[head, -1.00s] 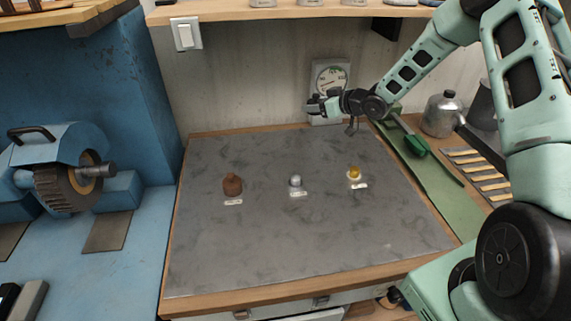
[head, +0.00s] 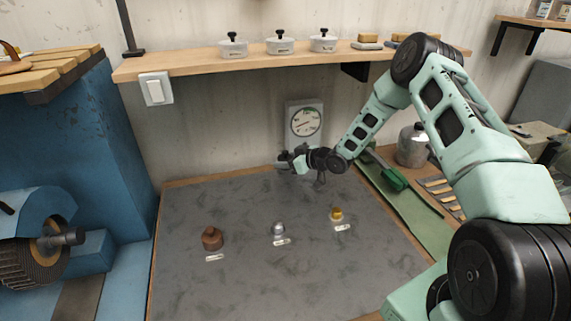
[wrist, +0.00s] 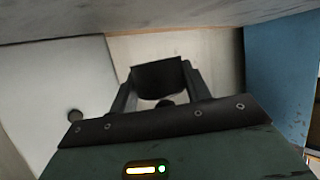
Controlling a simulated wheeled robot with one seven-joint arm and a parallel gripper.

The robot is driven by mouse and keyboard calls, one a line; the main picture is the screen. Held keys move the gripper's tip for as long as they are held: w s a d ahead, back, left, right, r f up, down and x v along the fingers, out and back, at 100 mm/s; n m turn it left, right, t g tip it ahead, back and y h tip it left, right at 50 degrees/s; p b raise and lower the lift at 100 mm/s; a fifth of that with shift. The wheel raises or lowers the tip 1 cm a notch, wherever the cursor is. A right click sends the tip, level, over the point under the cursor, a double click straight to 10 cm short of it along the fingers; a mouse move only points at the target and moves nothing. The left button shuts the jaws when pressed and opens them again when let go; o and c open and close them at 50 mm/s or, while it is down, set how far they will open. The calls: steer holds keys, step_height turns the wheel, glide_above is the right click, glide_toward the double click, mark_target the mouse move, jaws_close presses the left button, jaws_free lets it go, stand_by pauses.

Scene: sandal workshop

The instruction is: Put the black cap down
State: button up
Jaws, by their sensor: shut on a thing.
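My gripper (head: 287,160) is in front of the wall, above the far edge of the grey worktop (head: 330,275). In the wrist view its two fingers (wrist: 160,90) are shut on a dark, blocky thing that looks like the black cap (wrist: 158,76). In the head view the held cap is small and hard to tell from the dark fingers.
A dial gauge (head: 304,123) is on the wall behind my gripper. A shelf (head: 200,66) above holds three white lidded pots (head: 280,43) with black knobs. A green-handled tool (head: 392,179) and a kettle (head: 412,148) are to the right. The front of the worktop is bare.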

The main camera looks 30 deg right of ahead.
steer(key=shift+f, duration=0.85)
steer(key=shift+s+f+b, duration=0.1)
steer(key=shift+f+b, duration=0.35)
